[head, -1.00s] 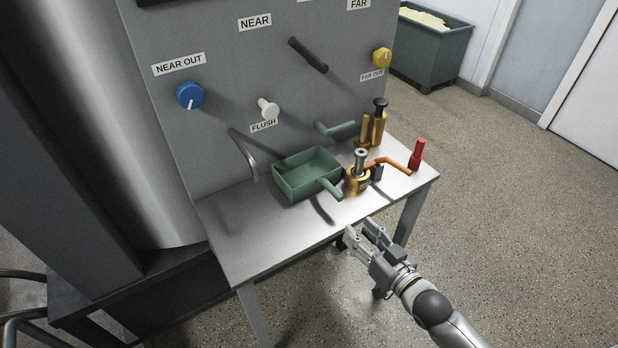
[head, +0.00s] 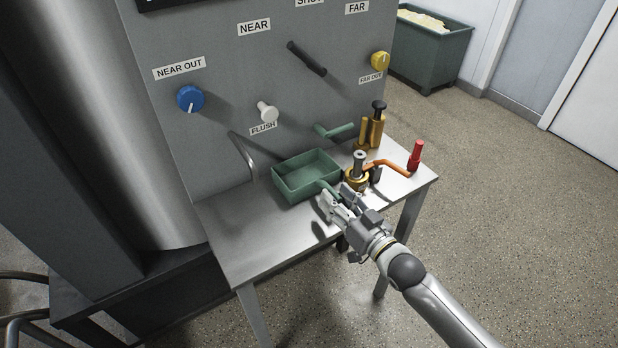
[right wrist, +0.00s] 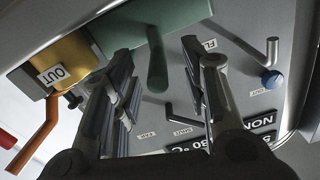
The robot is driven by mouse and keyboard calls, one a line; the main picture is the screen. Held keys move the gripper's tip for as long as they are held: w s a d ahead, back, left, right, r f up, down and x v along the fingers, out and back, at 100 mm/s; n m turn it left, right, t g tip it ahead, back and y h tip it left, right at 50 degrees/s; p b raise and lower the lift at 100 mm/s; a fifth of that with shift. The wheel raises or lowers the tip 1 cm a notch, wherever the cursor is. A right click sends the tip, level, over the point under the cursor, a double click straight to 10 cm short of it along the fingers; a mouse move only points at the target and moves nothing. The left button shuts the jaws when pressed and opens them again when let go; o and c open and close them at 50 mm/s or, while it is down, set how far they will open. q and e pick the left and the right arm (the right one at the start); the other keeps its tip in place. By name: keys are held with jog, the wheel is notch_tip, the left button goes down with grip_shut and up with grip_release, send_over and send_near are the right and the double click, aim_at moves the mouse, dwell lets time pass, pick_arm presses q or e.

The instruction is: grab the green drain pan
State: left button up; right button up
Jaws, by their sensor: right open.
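The green drain pan (head: 292,185) sits on the small metal table, an open rectangular tray with a handle (head: 325,186) pointing toward the front right. My right gripper (head: 336,197) is open at the handle's end, its fingers reaching over the table's front edge. In the right wrist view, the pan (right wrist: 145,22) is at the top and its handle (right wrist: 157,62) shows between the two open fingers of the gripper (right wrist: 165,70). I see no grip on it. My left gripper is not in view.
A brass fitting (head: 356,178) with an orange lever (head: 388,165) stands close right of the pan. A brass pump (head: 372,128) and a red handle (head: 415,156) stand beyond. A curved metal spout (head: 246,157) is left of the pan. The table's front left (head: 240,240) is clear.

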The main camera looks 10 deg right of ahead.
aim_at(326, 186)
jog(key=x, duration=0.3)
jog(key=shift+w, duration=0.2)
grip_shut()
jog(key=shift+r, duration=0.1)
